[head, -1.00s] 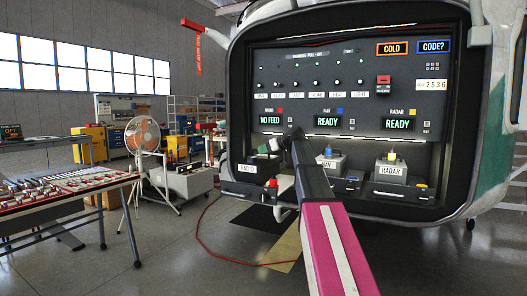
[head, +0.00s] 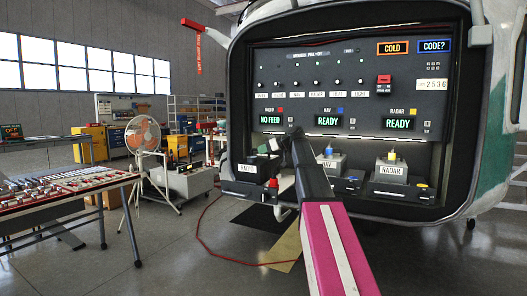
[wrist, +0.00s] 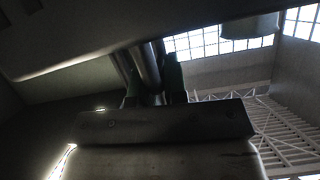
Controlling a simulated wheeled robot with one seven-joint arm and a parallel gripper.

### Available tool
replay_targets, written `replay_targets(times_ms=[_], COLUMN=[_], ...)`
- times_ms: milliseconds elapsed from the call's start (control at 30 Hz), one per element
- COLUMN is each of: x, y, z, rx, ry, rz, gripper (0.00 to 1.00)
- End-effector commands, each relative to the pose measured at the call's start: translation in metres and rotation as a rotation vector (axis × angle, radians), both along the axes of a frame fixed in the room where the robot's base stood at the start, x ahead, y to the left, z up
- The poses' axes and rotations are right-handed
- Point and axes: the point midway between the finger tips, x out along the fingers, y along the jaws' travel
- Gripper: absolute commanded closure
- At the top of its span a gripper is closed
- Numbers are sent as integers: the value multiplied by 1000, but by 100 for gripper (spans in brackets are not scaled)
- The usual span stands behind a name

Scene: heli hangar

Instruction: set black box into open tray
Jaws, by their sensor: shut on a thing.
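The black box (head: 246,170), with a pale label that seems to read RADIO, is at the left bay of the panel, partly hidden behind my arm. The tray (head: 245,189) is below it at the bay's lower edge. I cannot tell whether the box rests on it or hangs just above. My gripper (wrist: 153,98) is shut on the box, whose dark edge and grey face fill the lower wrist view. In the head view my arm's dark link hides most of the grip.
A NAV box (head: 330,165) and a RADAR box (head: 391,170) sit in bays to the right. The left screen (head: 284,119) reads NO FEED; the other two read READY. A parts table (head: 70,190) and a fan (head: 143,137) stand left. A red hose (head: 198,235) crosses the floor.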

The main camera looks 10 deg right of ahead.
Motion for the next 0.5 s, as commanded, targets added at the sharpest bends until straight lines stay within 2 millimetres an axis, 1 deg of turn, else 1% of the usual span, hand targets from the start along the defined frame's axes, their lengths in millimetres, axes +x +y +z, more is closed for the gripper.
replay_targets(times_ms=[500], x=[0], y=[0], z=[-3], rx=[5], ry=[-2], rz=[-1], gripper=[100])
